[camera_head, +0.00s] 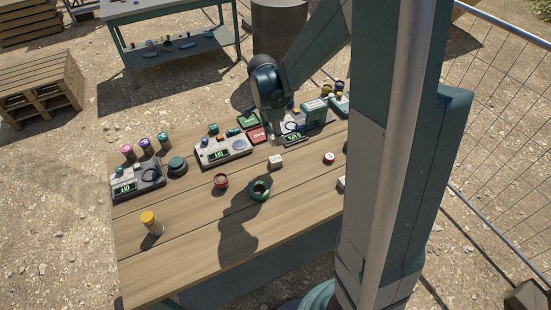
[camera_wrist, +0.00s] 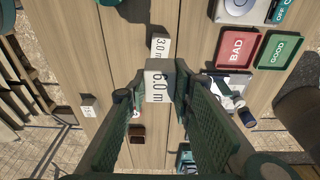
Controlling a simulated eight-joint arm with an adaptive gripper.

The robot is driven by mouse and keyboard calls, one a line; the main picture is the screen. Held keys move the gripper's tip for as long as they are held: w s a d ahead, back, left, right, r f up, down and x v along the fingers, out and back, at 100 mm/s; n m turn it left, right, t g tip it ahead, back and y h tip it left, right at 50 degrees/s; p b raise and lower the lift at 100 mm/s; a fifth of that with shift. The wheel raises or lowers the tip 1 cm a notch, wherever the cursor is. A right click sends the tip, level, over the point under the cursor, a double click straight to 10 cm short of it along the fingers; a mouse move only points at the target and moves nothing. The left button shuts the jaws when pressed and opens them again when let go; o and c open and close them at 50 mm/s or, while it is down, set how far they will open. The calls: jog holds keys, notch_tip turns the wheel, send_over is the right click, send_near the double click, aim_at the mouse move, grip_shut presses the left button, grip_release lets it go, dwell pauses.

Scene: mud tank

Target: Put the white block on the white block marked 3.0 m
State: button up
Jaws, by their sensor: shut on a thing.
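My gripper (camera_wrist: 158,94) is shut on a white block marked 6.0 m (camera_wrist: 157,80), seen in the wrist view with a finger on each side. The white block marked 3.0 m (camera_wrist: 159,47) lies on the table just beyond the held block in the wrist view, partly covered by it. In the head view a white block (camera_head: 275,162), apparently the 3.0 m one, stands on the table just in front of my gripper (camera_head: 275,137). The held block is hard to make out there. Whether the two blocks touch cannot be told.
Another small white block (camera_wrist: 88,107) sits apart on the table. A red BAD pad (camera_wrist: 236,45) and a green GOOD pad (camera_wrist: 278,49) lie nearby. A green ring-shaped item (camera_head: 259,189) and a red round item (camera_head: 221,181) stand nearer the front. Meters line the back.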

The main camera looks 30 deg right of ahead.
jog(key=shift+f, duration=0.15)
send_over(277, 158)
jog(key=shift+a+f, duration=0.2)
jog(key=shift+f, duration=1.2)
jog(key=shift+a+f, duration=0.15)
jog(key=shift+f, duration=1.2)
jog(key=shift+f, duration=2.1)
jog(key=shift+f+b, duration=0.2)
jog(key=shift+b, duration=0.2)
jog(key=o, duration=0.9)
jog(key=shift+c, duration=0.2)
jog(key=shift+r+p, duration=0.3)
jog(key=shift+a+r, duration=0.3)
jog(key=shift+r, duration=1.65)
jog(key=shift+a+r, duration=0.3)
jog(key=shift+r, duration=1.65)
jog(key=shift+a+r, duration=0.3)
jog(key=shift+r, duration=1.65)
